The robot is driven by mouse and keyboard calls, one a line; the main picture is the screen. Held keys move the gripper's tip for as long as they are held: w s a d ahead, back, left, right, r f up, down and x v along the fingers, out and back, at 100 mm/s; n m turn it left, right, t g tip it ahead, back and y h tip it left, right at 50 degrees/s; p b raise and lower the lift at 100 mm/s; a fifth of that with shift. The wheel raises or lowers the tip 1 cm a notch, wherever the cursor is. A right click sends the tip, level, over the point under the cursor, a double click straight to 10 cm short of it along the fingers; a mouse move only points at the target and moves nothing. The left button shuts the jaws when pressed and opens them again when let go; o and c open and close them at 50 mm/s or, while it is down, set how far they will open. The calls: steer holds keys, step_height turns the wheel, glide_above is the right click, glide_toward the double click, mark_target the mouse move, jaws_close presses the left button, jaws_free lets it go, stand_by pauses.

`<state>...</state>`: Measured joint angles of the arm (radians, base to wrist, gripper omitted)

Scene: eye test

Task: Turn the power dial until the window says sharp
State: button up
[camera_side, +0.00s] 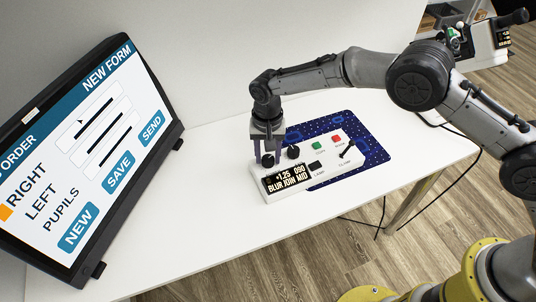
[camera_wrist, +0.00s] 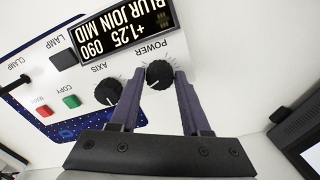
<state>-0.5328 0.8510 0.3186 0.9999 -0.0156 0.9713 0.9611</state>
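The power dial (camera_wrist: 160,74) is a black round knob on a white control box (camera_side: 325,185), beside the label POWER. My gripper (camera_side: 268,160) reaches down over it from above. In the wrist view the two dark fingers (camera_wrist: 161,72) stand on either side of the dial, tips against its sides with no clear gap. In the side view the dial sits partly hidden between the fingers. The window (camera_side: 287,180) shows "+1.25 090" and "BLUR JOIN MID" in the side view. The same window (camera_wrist: 120,35) appears upside down in the wrist view.
A black axis dial (camera_wrist: 108,90) sits close beside the power dial. The box also has a green copy button (camera_side: 320,145), a red button (camera_side: 337,139), a lamp button (camera_side: 315,166) and a clamp lever (camera_side: 347,149). A blue mat (camera_side: 372,150) lies beneath. A large screen (camera_side: 90,145) stands left.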

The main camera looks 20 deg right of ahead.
mark_target(267, 158)
steer(key=o, duration=0.3)
step_height(267, 158, up, 14)
steer(key=shift+a+f, duration=0.1)
stand_by(0.5)
stand_by(0.3)
